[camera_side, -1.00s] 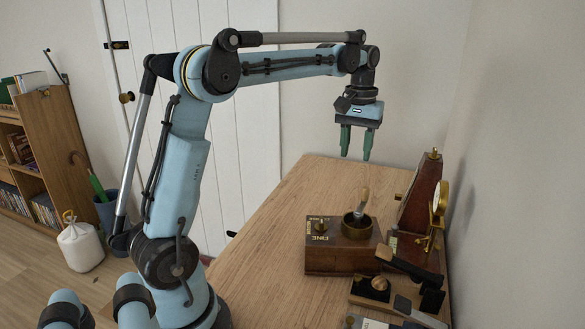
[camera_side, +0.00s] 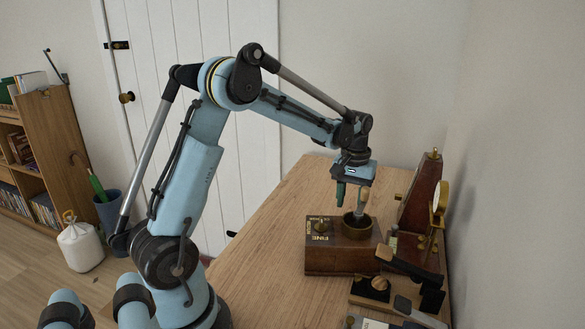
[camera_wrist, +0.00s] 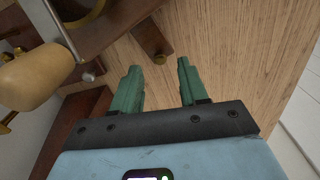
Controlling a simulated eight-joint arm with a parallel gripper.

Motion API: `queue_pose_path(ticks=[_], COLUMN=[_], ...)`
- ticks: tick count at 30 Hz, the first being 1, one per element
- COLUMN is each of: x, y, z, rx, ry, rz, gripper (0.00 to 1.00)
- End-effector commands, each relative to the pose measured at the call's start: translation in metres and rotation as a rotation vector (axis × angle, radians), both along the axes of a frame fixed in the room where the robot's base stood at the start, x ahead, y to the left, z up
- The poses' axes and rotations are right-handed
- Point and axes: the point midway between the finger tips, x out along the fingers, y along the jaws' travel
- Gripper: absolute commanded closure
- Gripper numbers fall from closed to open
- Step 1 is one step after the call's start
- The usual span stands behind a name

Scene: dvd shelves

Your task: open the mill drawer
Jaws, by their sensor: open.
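The mill (camera_side: 335,262) is a dark wooden box with a brass bowl (camera_side: 357,225) and an upright crank handle (camera_side: 365,200), near the right side of the table. My gripper (camera_side: 350,200) is open and empty, pointing down above the mill's far side, partly behind the crank. In the wrist view, my fingers (camera_wrist: 158,76) are spread over the tabletop. The mill's edge (camera_wrist: 110,25) is at upper left there. A short dark wooden piece with a round brass end (camera_wrist: 152,42) juts from it toward the gap between the fingers; I cannot tell if it is the drawer. The mill's far side is hidden in the side view.
The crank's tan grip (camera_wrist: 30,78) is close to my left finger in the wrist view. A tall wooden metronome (camera_side: 425,200) and a brass instrument (camera_side: 438,215) stand right of the mill. Small dark items lie in front. The table's left part (camera_side: 265,245) is clear.

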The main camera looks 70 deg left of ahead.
Motion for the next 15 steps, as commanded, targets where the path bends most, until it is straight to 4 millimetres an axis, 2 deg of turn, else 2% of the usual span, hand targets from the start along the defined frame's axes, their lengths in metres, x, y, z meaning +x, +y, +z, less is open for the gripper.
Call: queue_pose_path(ticks=[6, 15], x=[0.000, 0.000], y=[0.000, 0.000], z=[-0.024, -0.031], rx=[0.000, 0.000], ry=[0.000, 0.000], rz=[0.000, 0.000], gripper=[0.57, 0.57])
